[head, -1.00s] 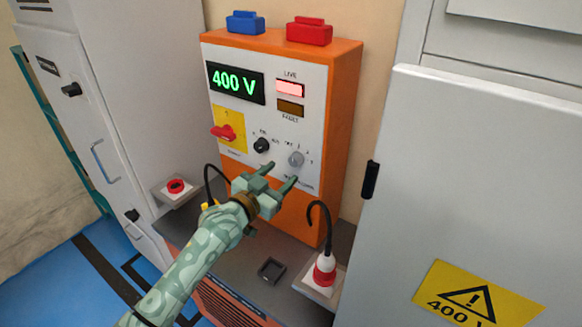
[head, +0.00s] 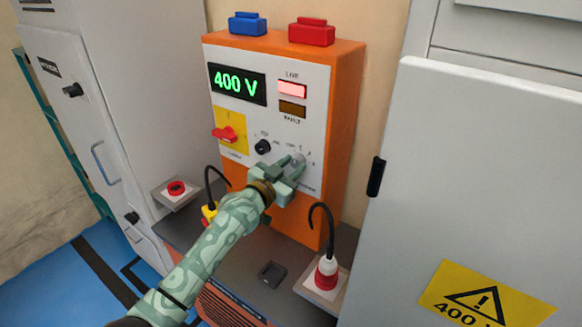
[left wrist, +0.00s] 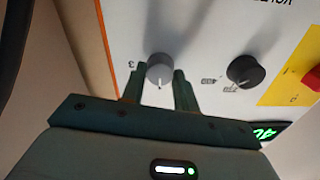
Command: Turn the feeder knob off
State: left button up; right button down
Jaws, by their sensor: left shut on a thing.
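The grey knob (head: 298,160) is on the lower right of the white panel on the orange cabinet (head: 347,110). My left gripper (head: 291,166) is at this knob, shut on it with one finger on each side. The left wrist view shows the grey knob (left wrist: 160,69) between the fingertips of my left gripper (left wrist: 160,82), with a light pointer line towards the gripper. A black knob (head: 263,147) sits left of it, and a red rotary switch on a yellow plate (head: 225,134) further left. The knob labels are too small to read surely. My right gripper is not in view.
The display (head: 238,83) reads 400 V. The LIVE lamp (head: 292,89) is lit pink; the FAULT lamp (head: 292,108) is dull amber. A red-and-white plug with a black cable (head: 326,272) stands below right. A grey cabinet door (head: 470,180) bounds the right side.

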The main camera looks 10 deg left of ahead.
pick_arm(q)
jog(key=n+p, duration=0.2)
jog(key=n, duration=0.2)
jog(key=shift+r, duration=0.1)
jog(key=shift+n+p, duration=0.4)
jog(key=shift+n, duration=2)
jog(key=o, duration=1)
